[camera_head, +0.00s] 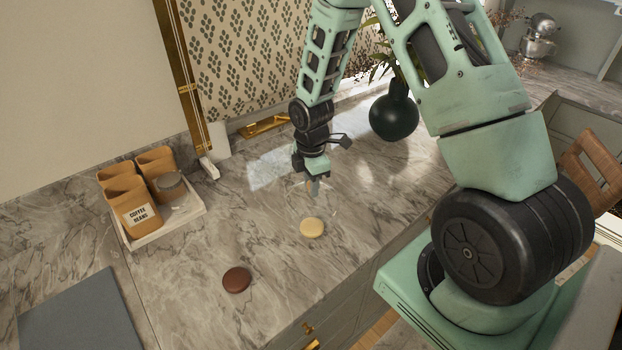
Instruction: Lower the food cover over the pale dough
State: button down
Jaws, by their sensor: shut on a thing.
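The pale dough (312,228) is a small round cream-coloured disc lying on the marble counter. My gripper (314,188) points down just behind the dough, in the middle of the view. It is shut on the top of what looks like a clear food cover (318,205). Only faint edges and glints of this cover show, so its rim is hard to trace. I cannot tell how high the rim is above the counter or whether it overlaps the dough.
A brown dough disc (236,280) lies at the front left. A white tray (190,215) with orange canisters stands at the left. A dark round vase (394,112) with a plant stands behind right. A grey board (80,315) lies at the lower left. Counter around the dough is clear.

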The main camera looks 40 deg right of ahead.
jog(key=shift+f+b, duration=2.9)
jog(key=shift+f, duration=0.9)
jog(key=c, duration=1.1)
grip_release()
jog(key=shift+r, duration=0.1)
notch_tip(320, 180, up, 17)
jog(key=b, duration=0.3)
jog(key=shift+r+b, duration=0.15)
jog(key=shift+b, duration=0.25)
